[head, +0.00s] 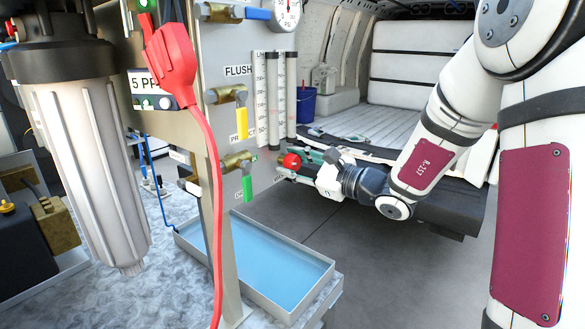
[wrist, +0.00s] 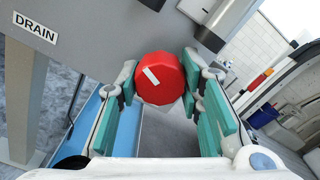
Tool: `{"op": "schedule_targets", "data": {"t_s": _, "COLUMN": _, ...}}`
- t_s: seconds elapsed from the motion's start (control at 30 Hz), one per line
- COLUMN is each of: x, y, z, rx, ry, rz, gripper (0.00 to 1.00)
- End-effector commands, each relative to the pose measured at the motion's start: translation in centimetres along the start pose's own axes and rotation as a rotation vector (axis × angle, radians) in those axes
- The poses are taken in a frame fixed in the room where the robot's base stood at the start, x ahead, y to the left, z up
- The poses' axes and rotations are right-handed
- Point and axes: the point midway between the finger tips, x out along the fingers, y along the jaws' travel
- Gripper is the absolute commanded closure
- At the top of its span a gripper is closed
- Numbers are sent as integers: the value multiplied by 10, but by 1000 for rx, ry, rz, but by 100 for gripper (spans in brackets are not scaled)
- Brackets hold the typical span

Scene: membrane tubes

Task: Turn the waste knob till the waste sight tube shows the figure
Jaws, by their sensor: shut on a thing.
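The red knob (head: 292,161) is on the lower right of the grey panel. In the wrist view it is a faceted red knob (wrist: 160,78) with a white mark pointing to the upper left and lower right. My gripper (wrist: 158,92) has its teal-padded fingers on both sides of the knob, shut on it. In the head view my gripper (head: 303,172) reaches the knob from the right. Clear sight tubes with scales (head: 277,100) stand upright on the panel above the knob. Their fluid levels and any small figures are too small to read.
Valves with a yellow handle (head: 242,124) and a green handle (head: 247,188) are left of the knob. A tray of blue water (head: 318,272) lies below. A red clamp and hose (head: 172,62) hang at left. A DRAIN label (wrist: 36,27) shows in the wrist view.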

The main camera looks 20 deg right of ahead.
Motion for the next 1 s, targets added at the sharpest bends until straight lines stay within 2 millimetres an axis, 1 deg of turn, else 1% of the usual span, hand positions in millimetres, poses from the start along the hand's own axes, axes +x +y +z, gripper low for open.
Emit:
{"op": "schedule_targets", "data": {"t_s": 0.23, "x": 0, "y": 1, "z": -1, "rx": -46, "ry": 1, "rz": 2, "gripper": 94}}
{"op": "schedule_targets", "data": {"t_s": 0.6, "x": 0, "y": 1, "z": 0, "rx": -49, "ry": 1, "rz": 3, "gripper": 94}}
{"op": "schedule_targets", "data": {"t_s": 0.63, "x": 0, "y": 1, "z": 0, "rx": -49, "ry": 1, "rz": 3, "gripper": 62}}
{"op": "schedule_targets", "data": {"t_s": 0.67, "x": 0, "y": 1, "z": 0, "rx": -49, "ry": 1, "rz": 3, "gripper": 55}}
{"op": "schedule_targets", "data": {"t_s": 0.7, "x": 0, "y": 1, "z": 0, "rx": -49, "ry": 1, "rz": 2, "gripper": 46}}
{"op": "schedule_targets", "data": {"t_s": 1.0, "x": 0, "y": 0, "z": 0, "rx": -49, "ry": 1, "rz": 1, "gripper": 46}}
